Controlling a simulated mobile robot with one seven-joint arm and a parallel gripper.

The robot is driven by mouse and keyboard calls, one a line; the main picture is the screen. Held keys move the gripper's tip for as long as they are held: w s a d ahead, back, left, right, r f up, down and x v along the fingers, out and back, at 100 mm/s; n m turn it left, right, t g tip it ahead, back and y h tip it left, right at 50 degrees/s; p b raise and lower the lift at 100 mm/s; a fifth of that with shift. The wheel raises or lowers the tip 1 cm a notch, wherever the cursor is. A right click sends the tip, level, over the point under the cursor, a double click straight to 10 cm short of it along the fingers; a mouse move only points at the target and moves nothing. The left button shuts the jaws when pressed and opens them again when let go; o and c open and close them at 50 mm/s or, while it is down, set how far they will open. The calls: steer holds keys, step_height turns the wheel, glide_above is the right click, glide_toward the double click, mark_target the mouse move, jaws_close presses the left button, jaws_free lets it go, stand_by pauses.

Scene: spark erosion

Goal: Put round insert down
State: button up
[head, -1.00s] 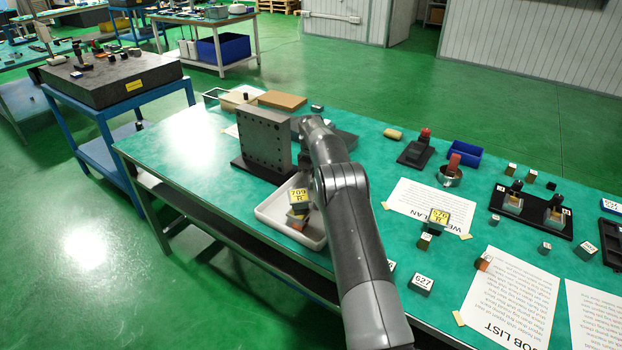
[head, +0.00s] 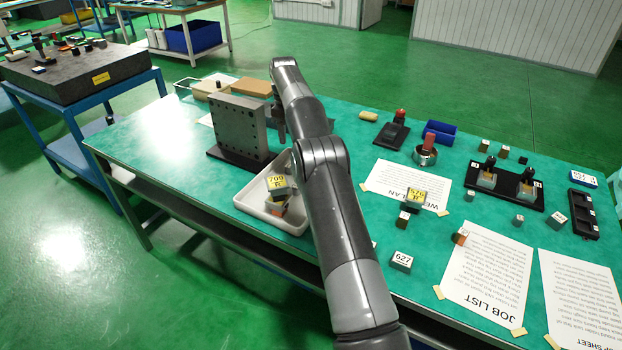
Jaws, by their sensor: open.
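My gripper (head: 280,132) hangs below the raised end of my arm, beside the grey drilled plate. Only a dark part of it shows; my arm hides the rest, and its fingertips cannot be made out. It appears open. I cannot pick out a round insert with certainty. A white tray (head: 246,205) stands below the gripper at the table's front edge. In it are a block with a yellow label 709 (head: 278,182) and other small pieces, partly behind my arm.
The grey drilled plate (head: 238,125) stands upright left of my arm. The table's left end is clear.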

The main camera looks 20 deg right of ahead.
steer(key=s+a+r+m+t, duration=0.1)
steer(key=s+r, duration=0.4)
steer(key=r, duration=0.3)
steer(key=s+r+m+t, duration=0.15)
steer(key=s+r, duration=0.25)
steer(key=r, duration=0.4)
steer(key=s+r+m, duration=0.1)
steer(key=s+r, duration=0.2)
steer(key=s, duration=0.4)
steer(key=s+r+m, duration=0.2)
steer(key=s+r, duration=0.2)
steer(key=s, duration=0.2)
steer(key=s+a+m+t, duration=0.2)
steer(key=s+m, duration=0.1)
steer(key=s, duration=1.5)
steer(key=s+f+m, duration=0.1)
steer(key=s+f, duration=0.3)
steer(key=s, duration=0.3)
steer(key=s+f+m+t, duration=0.1)
steer(key=s+f, duration=0.4)
steer(key=s, duration=0.3)
steer(key=shift+s+f, duration=0.15)
steer(key=shift+s, duration=0.1)
steer(key=shift+o, duration=0.4)
steer(key=shift+d, duration=0.15)
